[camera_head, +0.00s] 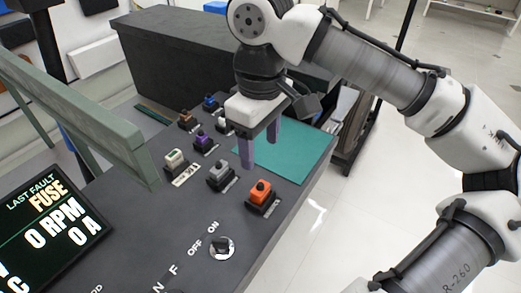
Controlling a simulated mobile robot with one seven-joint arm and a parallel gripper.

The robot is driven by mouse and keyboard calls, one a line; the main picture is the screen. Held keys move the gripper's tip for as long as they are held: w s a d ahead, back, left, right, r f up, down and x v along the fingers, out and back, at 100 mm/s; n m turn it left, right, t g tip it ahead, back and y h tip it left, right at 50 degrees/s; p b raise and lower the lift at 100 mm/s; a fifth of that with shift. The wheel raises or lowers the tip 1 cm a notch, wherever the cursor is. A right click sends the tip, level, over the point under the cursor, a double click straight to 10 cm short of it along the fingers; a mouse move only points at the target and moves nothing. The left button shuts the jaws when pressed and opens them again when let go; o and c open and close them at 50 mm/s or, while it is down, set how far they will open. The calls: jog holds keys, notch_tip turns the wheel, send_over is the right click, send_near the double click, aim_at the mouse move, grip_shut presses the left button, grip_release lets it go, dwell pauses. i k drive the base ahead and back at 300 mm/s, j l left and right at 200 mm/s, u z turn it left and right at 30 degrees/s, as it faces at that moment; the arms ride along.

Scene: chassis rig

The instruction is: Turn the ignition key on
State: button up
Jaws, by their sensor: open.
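The ignition key switch (221,247) is a round silver dial with a dark key on the dark panel's near part. The labels OFF and ON are printed beside it at its upper left. My gripper (259,160) points down, with two purple-grey fingers spread apart and nothing visible between them. It is above the green mat side of the panel, farther back than the key switch and clear of it. The exact angle of the key is too small to tell.
Several coloured modules stand on the panel, including an orange one (261,196), a grey one (220,176) and a cream one (176,161). A green mat (305,160) lies right of them. A display (45,235) reads FUSE, 0 RPM. A grey-green frame bar (90,125) rises at left.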

aim_at(223, 244)
jog(key=k+l, duration=0.15)
jog(key=k, duration=0.3)
jog(key=k+l, duration=0.15)
jog(key=k, duration=0.35)
